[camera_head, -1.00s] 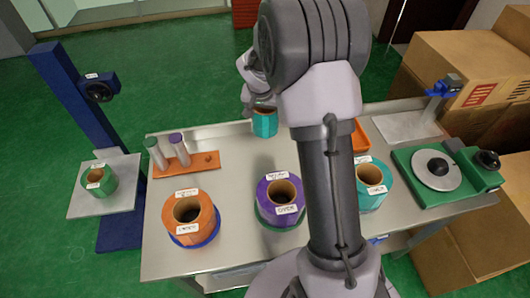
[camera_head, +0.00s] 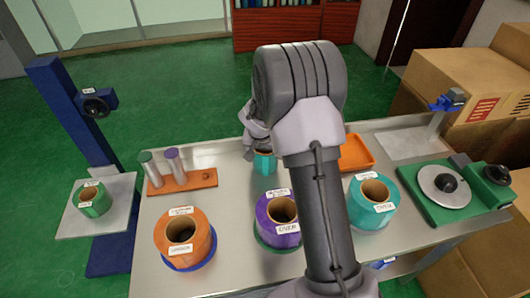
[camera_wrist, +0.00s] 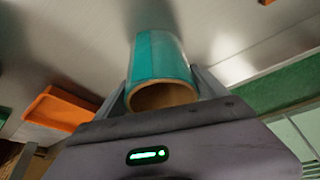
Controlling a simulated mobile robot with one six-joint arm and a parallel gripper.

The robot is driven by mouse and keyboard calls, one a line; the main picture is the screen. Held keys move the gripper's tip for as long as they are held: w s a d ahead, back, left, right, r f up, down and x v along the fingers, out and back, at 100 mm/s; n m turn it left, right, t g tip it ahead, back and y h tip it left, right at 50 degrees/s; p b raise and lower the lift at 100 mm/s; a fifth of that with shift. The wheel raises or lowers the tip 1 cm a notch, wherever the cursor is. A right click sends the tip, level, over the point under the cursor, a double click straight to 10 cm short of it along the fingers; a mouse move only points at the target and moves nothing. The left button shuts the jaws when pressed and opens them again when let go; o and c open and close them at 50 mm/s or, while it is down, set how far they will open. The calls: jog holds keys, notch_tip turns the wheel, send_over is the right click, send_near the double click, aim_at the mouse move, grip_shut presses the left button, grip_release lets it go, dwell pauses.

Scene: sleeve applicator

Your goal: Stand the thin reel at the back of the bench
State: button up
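The thin reel (camera_head: 264,163) is a small teal roll with a brown core, at the back of the steel bench (camera_head: 222,205). It also shows in the wrist view (camera_wrist: 158,52), between both fingers of my gripper (camera_wrist: 162,88), which is shut on it. In the head view my gripper (camera_head: 262,148) is at the reel's upper end, partly hidden by my arm. The reel looks upright and at or close to the bench top; I cannot tell whether its base touches.
Large orange (camera_head: 184,240), purple (camera_head: 278,222) and teal (camera_head: 371,205) reels stand along the front. A peg board (camera_head: 180,181) is at back left, an orange tray (camera_head: 356,152) right of the thin reel. A green turntable unit (camera_head: 447,190) is at right. Bench between peg board and thin reel is clear.

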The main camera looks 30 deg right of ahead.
jog(key=shift+o, duration=1.1)
jog(key=shift+r+p, duration=0.35)
jog(key=shift+p, duration=0.05)
jog(key=s+a+f+p+v, duration=0.1)
jog(key=p+v, duration=0.1)
jog(key=v, duration=1)
jog(key=s+a+p+v, duration=0.1)
jog(key=s+v, duration=0.1)
jog(key=v, duration=1)
jog(key=s+a+r+n+t+y, duration=0.1)
jog(key=s+a+r+y, duration=0.1)
jog(key=s+a, duration=0.4)
jog(key=s+a+r+n+t+y, duration=0.1)
jog(key=s+a+r, duration=0.3)
jog(key=s, duration=1)
jog(key=a+n+y, duration=0.1)
jog(key=a, duration=0.1)
jog(key=shift+s+a+r+y, duration=0.2)
jog(key=shift+s+a+y, duration=0.1)
jog(key=shift+s+y, duration=0.1)
